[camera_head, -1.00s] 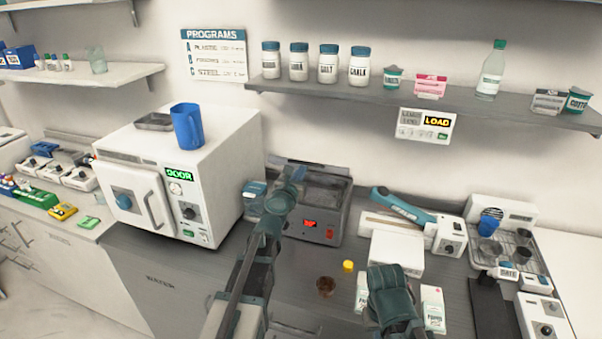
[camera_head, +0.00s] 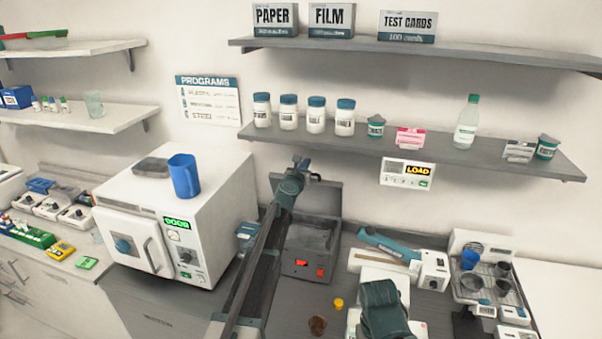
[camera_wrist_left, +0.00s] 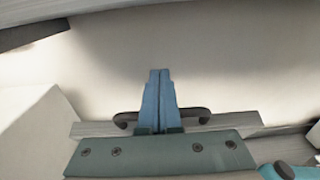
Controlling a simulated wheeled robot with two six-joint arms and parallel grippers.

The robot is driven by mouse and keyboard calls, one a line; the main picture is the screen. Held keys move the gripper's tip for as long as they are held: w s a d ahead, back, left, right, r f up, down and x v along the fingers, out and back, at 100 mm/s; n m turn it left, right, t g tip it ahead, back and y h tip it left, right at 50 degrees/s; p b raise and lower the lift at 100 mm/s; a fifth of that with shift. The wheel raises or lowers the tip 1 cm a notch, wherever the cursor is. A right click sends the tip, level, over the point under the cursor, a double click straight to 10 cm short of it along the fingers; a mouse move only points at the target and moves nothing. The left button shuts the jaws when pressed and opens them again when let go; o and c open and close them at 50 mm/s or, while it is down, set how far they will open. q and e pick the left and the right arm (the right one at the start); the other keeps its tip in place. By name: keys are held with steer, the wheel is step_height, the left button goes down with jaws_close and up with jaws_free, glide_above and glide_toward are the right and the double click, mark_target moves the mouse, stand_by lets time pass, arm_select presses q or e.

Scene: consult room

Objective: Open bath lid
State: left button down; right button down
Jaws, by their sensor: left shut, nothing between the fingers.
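The bath (camera_head: 306,265) is a grey box with a red display on the counter, right of the white oven. Its lid (camera_head: 325,202) stands raised at the back, near the wall, and the dark inside shows. My left gripper (camera_head: 303,163) is above the bath by the lid's upper edge, shut and empty. In the left wrist view its blue fingers (camera_wrist_left: 160,74) point at a pale wall. A dark bar handle (camera_wrist_left: 192,114) on a grey edge shows on both sides of them; contact is unclear. My right arm is at the lower right, its fingers not seen.
A white oven (camera_head: 165,215) with a blue cup (camera_head: 184,177) on top stands left of the bath. A shelf (camera_head: 420,150) with jars runs above. A brown pot (camera_head: 317,325) and yellow cap (camera_head: 338,303) sit in front.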

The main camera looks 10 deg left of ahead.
arm_select(q)
steer(key=w, duration=0.3)
steer(key=shift+w+r, duration=0.1)
steer(key=shift+r, duration=0.15)
stand_by(1.1)
